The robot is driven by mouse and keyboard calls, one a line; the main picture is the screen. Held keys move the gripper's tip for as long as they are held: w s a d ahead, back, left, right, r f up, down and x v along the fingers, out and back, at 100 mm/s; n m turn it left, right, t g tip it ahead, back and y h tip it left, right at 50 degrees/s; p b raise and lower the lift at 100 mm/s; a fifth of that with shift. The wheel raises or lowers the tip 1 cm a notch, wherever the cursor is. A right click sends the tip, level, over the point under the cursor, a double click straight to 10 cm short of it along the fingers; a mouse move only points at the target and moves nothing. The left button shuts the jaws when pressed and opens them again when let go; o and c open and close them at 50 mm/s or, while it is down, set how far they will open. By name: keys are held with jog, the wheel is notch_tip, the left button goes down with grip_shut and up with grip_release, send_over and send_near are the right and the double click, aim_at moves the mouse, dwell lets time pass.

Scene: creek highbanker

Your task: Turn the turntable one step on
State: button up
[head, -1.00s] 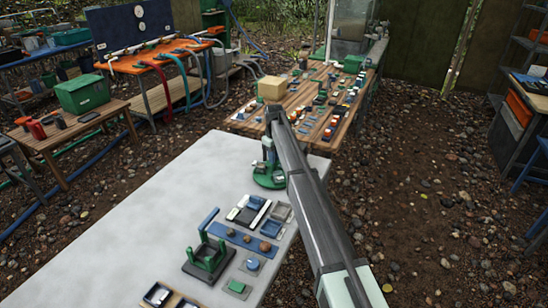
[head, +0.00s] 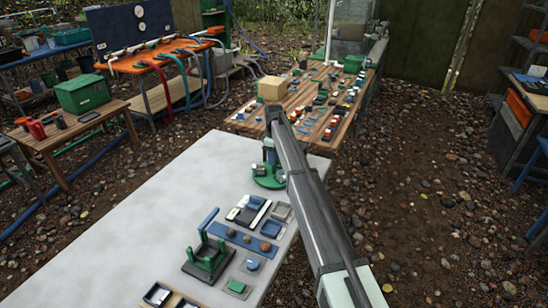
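A round green turntable (head: 268,182) sits at the far right end of the pale table, partly hidden behind my arm. A small pale part shows on its left side. My gripper (head: 269,158) points down at the turntable, right over or at its top. The arm link covers its right side, and the fingers are too small to tell whether they are open, shut or touching.
On the pale table (head: 130,225), nearer me, are a green stand with a blue handle (head: 208,250), a blue strip with several brown lumps (head: 245,240) and small trays (head: 281,211). A wooden table with many small parts (head: 340,85) stands behind. The pale table's left part is clear.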

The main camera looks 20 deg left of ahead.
dwell(0.3)
jog(key=shift+r, duration=3.5)
